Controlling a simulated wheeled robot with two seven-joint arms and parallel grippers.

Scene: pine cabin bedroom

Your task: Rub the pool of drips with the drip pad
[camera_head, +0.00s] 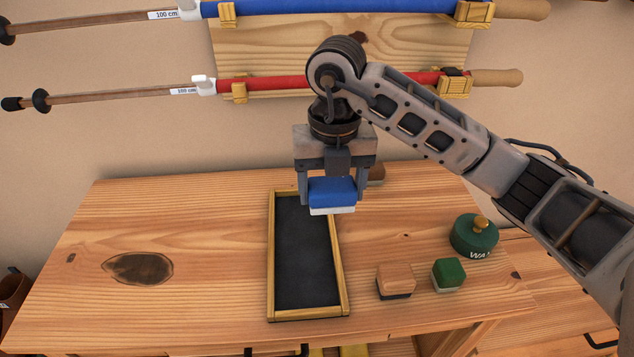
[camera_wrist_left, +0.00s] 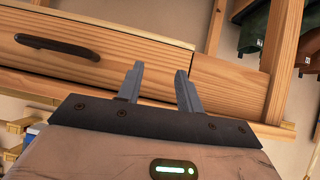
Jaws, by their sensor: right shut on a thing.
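The drip pad (camera_head: 332,192), a blue block with a white underside, is held in my right gripper (camera_head: 332,196). The gripper is shut on its sides, pointing down, with the pad over the far right part of a black tray with a wooden rim (camera_head: 272,262). A dark brown oval patch (camera_head: 138,267), which looks like the pool of drips, lies on the left of the wooden bench top, apart from the pad. My left gripper (camera_wrist_left: 158,82) shows only in the left wrist view, open and empty, in front of a drawer front with a dark handle.
A tan block (camera_head: 395,279), a green block (camera_head: 448,274) and a round green tin (camera_head: 474,236) stand right of the tray. Poles hang on the wall behind. The bench left of the tray is clear.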

